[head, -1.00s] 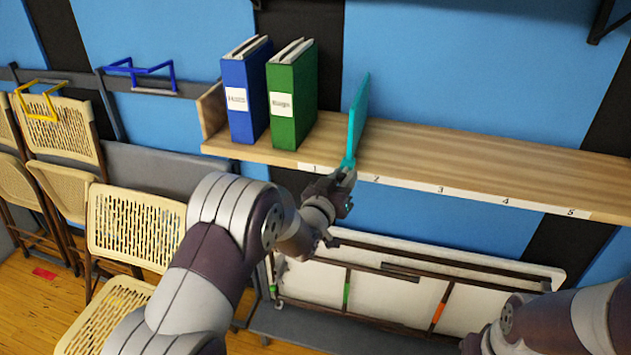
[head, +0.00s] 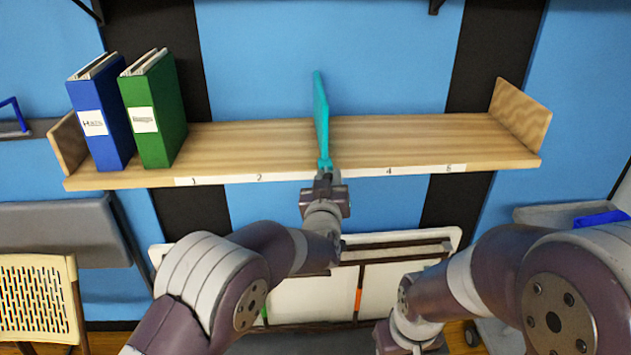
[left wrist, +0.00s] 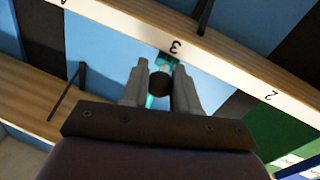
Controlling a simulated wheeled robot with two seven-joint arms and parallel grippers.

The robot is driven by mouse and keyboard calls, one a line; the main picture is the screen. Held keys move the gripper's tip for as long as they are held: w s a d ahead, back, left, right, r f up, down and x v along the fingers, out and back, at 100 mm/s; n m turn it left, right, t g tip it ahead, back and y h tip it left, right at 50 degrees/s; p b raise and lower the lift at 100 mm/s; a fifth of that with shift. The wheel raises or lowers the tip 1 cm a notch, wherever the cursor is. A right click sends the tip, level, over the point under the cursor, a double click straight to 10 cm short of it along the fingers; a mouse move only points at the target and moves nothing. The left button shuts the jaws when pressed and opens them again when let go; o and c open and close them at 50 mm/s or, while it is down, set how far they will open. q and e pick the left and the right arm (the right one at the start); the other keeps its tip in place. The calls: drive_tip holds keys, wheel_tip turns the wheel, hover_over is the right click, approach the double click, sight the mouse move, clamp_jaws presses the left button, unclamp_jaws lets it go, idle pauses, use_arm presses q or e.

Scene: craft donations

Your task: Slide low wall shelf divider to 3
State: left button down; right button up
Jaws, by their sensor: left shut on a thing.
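The teal divider (head: 321,115) stands upright across the low wall shelf (head: 420,137). Its front tab is at the shelf's front edge, in line with the 3 on the label strip (head: 275,178). In the head view my left gripper (head: 324,176) is shut on the divider's tab and covers the 3. In the left wrist view, the left gripper (left wrist: 160,70) has a bit of teal between its fingers, just beside the printed 3 (left wrist: 175,47). My right arm comes in at the lower right; its fingers are out of the frame.
A blue binder (head: 100,120) and a green binder (head: 152,115) stand at the shelf's left end. The shelf is bare between the green binder and the divider, and from the divider to the right end board (head: 521,112). A whiteboard-like panel (head: 300,300) is below.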

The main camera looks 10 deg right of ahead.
use_arm(q)
drive_tip(key=shift+f, duration=0.2)
drive_tip(key=c, duration=0.9)
unclamp_jaws()
drive_tip(key=shift+r, duration=0.1)
drive_tip(key=b+v, duration=0.2)
drive_tip(key=v, duration=1)
drive_tip(key=shift+s+b, duration=0.35)
drive_tip(key=shift+a, duration=0.1)
